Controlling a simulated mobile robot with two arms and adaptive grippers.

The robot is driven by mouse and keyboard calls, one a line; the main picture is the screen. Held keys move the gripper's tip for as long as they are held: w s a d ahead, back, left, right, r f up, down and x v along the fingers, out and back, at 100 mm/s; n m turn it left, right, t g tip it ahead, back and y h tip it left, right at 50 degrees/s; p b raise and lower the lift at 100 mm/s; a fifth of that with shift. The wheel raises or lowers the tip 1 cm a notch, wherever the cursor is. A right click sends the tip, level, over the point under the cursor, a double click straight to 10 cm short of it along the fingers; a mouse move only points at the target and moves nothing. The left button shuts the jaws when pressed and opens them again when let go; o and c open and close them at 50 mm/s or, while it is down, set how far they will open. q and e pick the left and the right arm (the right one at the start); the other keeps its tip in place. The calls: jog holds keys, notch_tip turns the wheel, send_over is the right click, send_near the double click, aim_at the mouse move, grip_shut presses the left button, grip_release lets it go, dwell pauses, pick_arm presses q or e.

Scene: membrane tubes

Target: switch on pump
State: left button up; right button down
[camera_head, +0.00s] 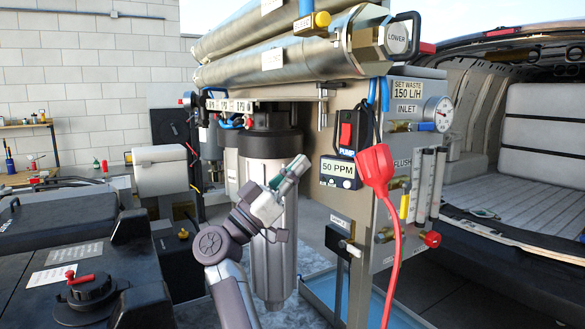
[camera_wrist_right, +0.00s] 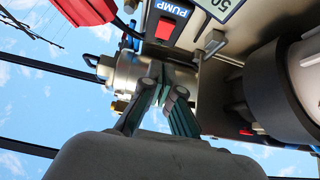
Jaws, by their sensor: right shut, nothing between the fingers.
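The pump switch box (camera_head: 348,136) is black with a red rocker (camera_head: 346,134) and a blue PUMP label (camera_head: 346,153) under it, on the front panel of the rig. In the right wrist view the red rocker (camera_wrist_right: 164,29) and the PUMP label (camera_wrist_right: 168,10) show upside down near the top edge. My right gripper (camera_head: 298,165) is shut and empty, left of the switch box and a little lower, in front of the grey filter housing. Its closed fingers (camera_wrist_right: 165,75) show below the rocker in the wrist view, apart from it. My left gripper is not in view.
A red plug with a cable (camera_head: 374,165) hangs right of the switch. The 50 PPM meter (camera_head: 340,173) sits directly below it. The grey filter housing (camera_head: 268,180) stands behind my right gripper. Steel membrane tubes (camera_head: 285,55) run above, and flow meters (camera_head: 425,185) stand at right.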

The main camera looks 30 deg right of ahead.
aim_at(344, 137)
jog(key=d+r+p, duration=0.1)
jog(key=d, duration=0.1)
jog(key=d+r+p, duration=0.1)
jog(key=d, duration=0.2)
jog(key=d+r+p, duration=0.1)
jog(key=d, duration=0.1)
jog(key=shift+w+d+r+p, duration=0.1)
jog(key=shift+w+d+p, duration=0.2)
jog(key=shift+d+p, duration=0.1)
jog(key=shift+d, duration=0.35)
jog(key=shift+f, duration=0.2)
jog(key=shift+a, duration=0.1)
